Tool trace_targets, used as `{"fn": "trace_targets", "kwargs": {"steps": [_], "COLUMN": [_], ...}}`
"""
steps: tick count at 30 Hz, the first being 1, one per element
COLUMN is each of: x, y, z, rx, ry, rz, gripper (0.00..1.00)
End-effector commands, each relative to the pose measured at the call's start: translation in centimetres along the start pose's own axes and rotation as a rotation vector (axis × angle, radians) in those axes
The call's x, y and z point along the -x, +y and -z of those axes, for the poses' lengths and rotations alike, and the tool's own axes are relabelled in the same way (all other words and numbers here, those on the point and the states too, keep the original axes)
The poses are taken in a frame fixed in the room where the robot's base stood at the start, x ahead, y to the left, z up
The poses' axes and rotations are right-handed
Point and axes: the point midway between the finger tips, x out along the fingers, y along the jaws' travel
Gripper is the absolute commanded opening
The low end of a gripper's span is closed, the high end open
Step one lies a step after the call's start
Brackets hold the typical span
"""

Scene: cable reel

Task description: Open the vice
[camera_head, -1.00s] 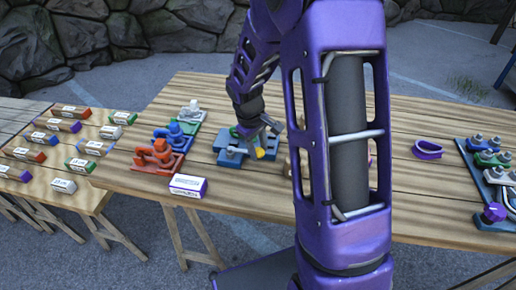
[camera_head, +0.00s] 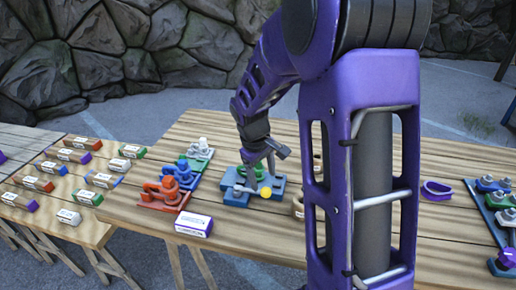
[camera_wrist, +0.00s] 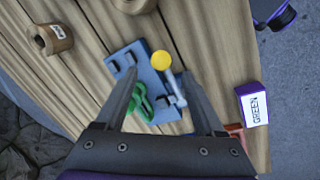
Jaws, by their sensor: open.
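The vice (camera_head: 236,198) is a blue metal base on the wooden table, with a grey lever (camera_wrist: 175,88) ending in a yellow ball (camera_head: 265,193). The ball also shows in the wrist view (camera_wrist: 161,60), near the line between the fingers. A green looped part (camera_wrist: 140,101) sits on the base, partly behind the left finger. My gripper (camera_wrist: 160,73) is open and empty, with its fingers pointing at the vice and appearing on either side of the lever. In the head view my gripper (camera_head: 266,163) is just above the vice. I cannot tell whether a finger touches it.
Red (camera_head: 163,197), blue and white-green clamp devices stand left of the vice. A white and purple box (camera_head: 194,225) labelled GREEN lies at the near edge. A second table holds several small boxes.

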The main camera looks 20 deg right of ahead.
Motion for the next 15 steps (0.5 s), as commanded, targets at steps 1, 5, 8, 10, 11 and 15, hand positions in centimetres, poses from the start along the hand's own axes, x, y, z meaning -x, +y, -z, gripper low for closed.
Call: {"fn": "trace_targets", "kwargs": {"steps": [1,5,8,10,11,15], "x": [1.6,4.7,7.0,8.4,8.9,10.7], "y": [0.1,0.1,0.1,0.1,0.1,0.1], "z": [0.1,0.1,0.1,0.1,0.1,0.1], "rx": [-0.001,-0.001,0.000,0.000,0.000,0.000], "ry": [0.006,0.005,0.006,0.005,0.006,0.003], "rz": [-0.004,-0.003,-0.004,-0.003,-0.003,-0.002], "gripper": [0.71,0.71,0.71,0.71,0.71,0.71]}}
